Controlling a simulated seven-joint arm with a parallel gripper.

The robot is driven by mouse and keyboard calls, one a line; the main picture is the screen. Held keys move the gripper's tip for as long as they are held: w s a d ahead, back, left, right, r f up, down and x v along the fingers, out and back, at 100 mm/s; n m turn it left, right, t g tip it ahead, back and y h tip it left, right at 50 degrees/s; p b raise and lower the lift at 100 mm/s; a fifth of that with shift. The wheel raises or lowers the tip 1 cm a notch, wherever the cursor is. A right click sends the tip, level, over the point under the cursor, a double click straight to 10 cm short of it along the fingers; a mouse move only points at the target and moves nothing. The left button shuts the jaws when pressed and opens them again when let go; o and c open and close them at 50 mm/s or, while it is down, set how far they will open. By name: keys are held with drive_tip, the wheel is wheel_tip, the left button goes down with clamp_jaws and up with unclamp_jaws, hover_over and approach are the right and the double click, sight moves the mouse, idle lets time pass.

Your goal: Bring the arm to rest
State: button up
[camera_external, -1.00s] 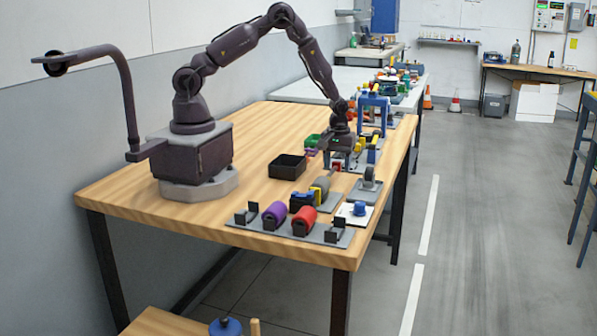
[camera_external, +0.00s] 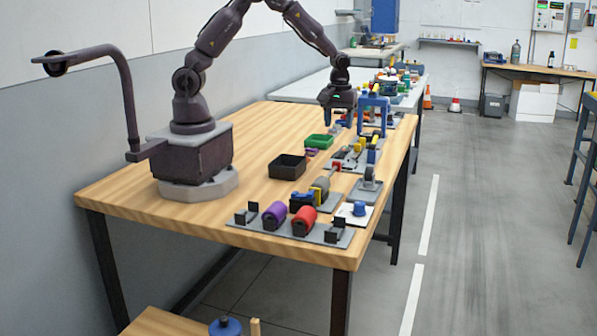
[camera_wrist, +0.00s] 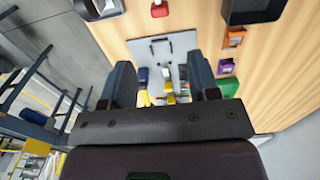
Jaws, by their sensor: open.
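My gripper (camera_external: 337,118) hangs above the far part of the wooden workbench (camera_external: 260,130), pointing down, to the left of a blue frame (camera_external: 373,112). It is clear of the bench top and holds nothing that I can see. In the wrist view my gripper (camera_wrist: 160,82) has its two dark fingers well apart. Between and beyond them lies a grey plate (camera_wrist: 180,45) with a black handle and small blue, white and yellow parts. My arm is bent high, and its top is cut off by the upper picture edge in the external view.
Purple (camera_external: 274,214) and red (camera_external: 304,220) rollers sit on a plate at the near edge. Several fixtures line the right edge. The bench's left part is clear.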

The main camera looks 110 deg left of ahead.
idle(0.3)
drive_tip(key=s+d+r+m+t, duration=0.5)
drive_tip(key=s+d+r+m, duration=1.2)
drive_tip(key=d+r+m, duration=0.1)
drive_tip(key=shift+s+d+r+t, duration=0.2)
drive_tip(key=shift+d+r+t, duration=0.1)
drive_tip(key=shift+d+r, duration=0.2)
